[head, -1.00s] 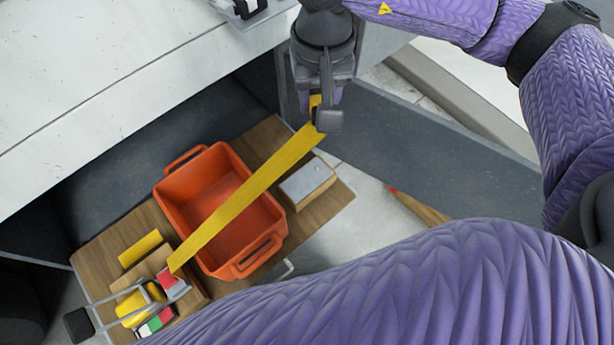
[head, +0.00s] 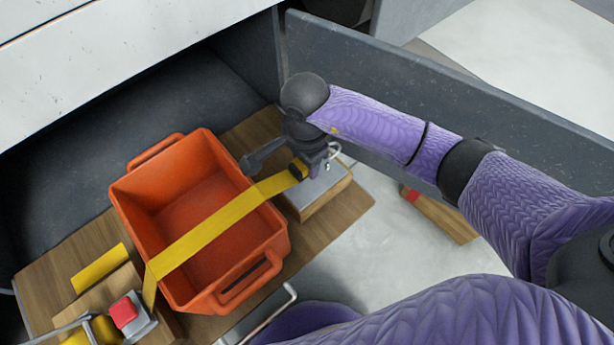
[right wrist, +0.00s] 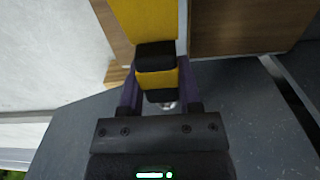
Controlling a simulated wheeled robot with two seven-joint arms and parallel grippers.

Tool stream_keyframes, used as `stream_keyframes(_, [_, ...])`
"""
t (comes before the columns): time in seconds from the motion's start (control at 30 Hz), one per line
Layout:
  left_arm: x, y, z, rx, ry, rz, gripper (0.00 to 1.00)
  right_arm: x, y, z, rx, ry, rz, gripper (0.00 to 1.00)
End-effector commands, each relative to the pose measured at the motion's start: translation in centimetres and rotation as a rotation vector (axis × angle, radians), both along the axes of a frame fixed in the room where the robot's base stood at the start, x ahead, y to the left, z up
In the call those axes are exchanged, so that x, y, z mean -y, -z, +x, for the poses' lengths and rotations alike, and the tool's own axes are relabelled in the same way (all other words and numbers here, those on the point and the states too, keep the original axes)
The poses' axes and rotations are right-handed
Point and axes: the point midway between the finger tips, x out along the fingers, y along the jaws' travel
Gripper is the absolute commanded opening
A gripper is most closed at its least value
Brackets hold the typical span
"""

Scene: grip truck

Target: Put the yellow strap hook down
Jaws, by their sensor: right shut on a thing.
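A yellow strap (head: 205,228) runs across the top of the orange crate, from a ratchet with a red button (head: 127,313) at lower left to my right gripper (head: 307,172). The strap hook (head: 297,168) is the strap's dark and yellow end. My right gripper is shut on it, just above the grey-topped wooden block (head: 322,190). In the right wrist view the black and yellow hook (right wrist: 156,72) sits between the fingers. I cannot tell whether it touches the block. My left gripper is not in view.
The orange crate (head: 272,262) stands open and empty on the wooden board (head: 345,212). A grey side panel (head: 400,85) rises behind my right arm. A wooden piece with a red end (head: 440,215) lies right of the board. A yellow bar (head: 99,268) lies left of the crate.

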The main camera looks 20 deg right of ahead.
Motion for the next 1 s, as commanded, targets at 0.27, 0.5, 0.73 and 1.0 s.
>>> stream_keyframes(0.27, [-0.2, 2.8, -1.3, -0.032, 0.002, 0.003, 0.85, 0.0, 5.5, 0.0, -0.003, -0.003, 0.001, 0.0])
stream_keyframes(0.5, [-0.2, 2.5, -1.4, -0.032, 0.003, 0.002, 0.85, 0.0, 5.1, 0.0, 0.002, -0.004, 0.0, 0.0])
stream_keyframes(0.73, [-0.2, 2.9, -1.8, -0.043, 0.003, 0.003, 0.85, 0.0, 5.8, 0.0, 0.0, -0.003, -0.001, 0.0])
stream_keyframes(1.0, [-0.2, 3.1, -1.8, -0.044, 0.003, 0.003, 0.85, 0.1, 6.4, -0.1, -0.004, -0.004, -0.006, 0.56])
